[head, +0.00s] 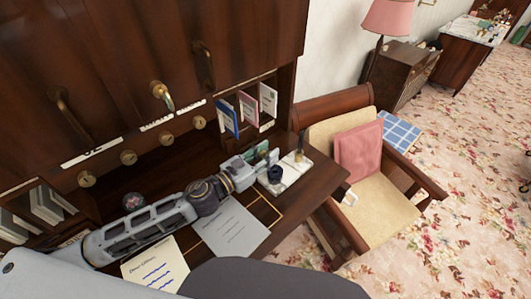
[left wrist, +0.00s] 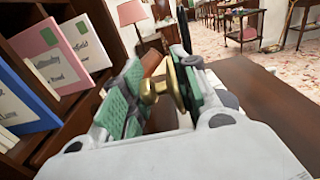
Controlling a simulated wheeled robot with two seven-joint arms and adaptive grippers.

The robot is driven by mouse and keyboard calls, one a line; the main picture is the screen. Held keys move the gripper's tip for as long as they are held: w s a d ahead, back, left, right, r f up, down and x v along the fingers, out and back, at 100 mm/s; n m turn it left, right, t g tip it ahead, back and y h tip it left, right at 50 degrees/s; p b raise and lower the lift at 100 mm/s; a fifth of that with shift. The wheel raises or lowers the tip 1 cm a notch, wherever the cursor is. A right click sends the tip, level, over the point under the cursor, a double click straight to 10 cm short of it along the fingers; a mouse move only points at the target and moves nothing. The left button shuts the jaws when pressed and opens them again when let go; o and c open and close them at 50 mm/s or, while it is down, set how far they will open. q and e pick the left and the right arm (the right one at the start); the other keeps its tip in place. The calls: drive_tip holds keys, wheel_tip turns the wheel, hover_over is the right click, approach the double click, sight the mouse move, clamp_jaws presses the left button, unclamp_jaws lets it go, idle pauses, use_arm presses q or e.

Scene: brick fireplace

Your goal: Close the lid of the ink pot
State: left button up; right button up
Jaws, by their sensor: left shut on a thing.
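The ink pot (head: 275,174) is a small dark round pot on a white stand (head: 293,181) at the right end of the desk, in the head view. My left gripper (head: 259,165) is just left of the pot, over the desk. In the left wrist view, my left gripper (left wrist: 155,92) has green pads and is shut on a brass knob (left wrist: 152,88) with a round plate (left wrist: 176,82), which looks like the lid. My right gripper is not in view.
A gold pen-like upright (head: 299,154) stands behind the pot on the stand. Blue, pink and white booklets (head: 249,108) fill a cubby behind. Papers (head: 232,228) lie in front of my left arm. A wooden chair with a pink cushion (head: 359,151) stands right of the desk.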

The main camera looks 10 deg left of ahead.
use_arm(q)
drive_tip(key=shift+s+d+r+m+p, duration=0.2)
drive_tip(key=shift+m+p, duration=0.3)
drive_tip(key=shift+m, duration=0.5)
drive_tip(key=shift+s+d+r+m+p, duration=0.15)
drive_tip(key=shift+m+p, duration=0.35)
drive_tip(key=shift+m, duration=0.5)
drive_tip(key=shift+w+f, duration=0.1)
drive_tip(key=o, duration=0.9)
drive_tip(key=shift+s, duration=0.2)
drive_tip(key=shift+v, duration=3.55)
drive_tip(key=shift+c, duration=0.4)
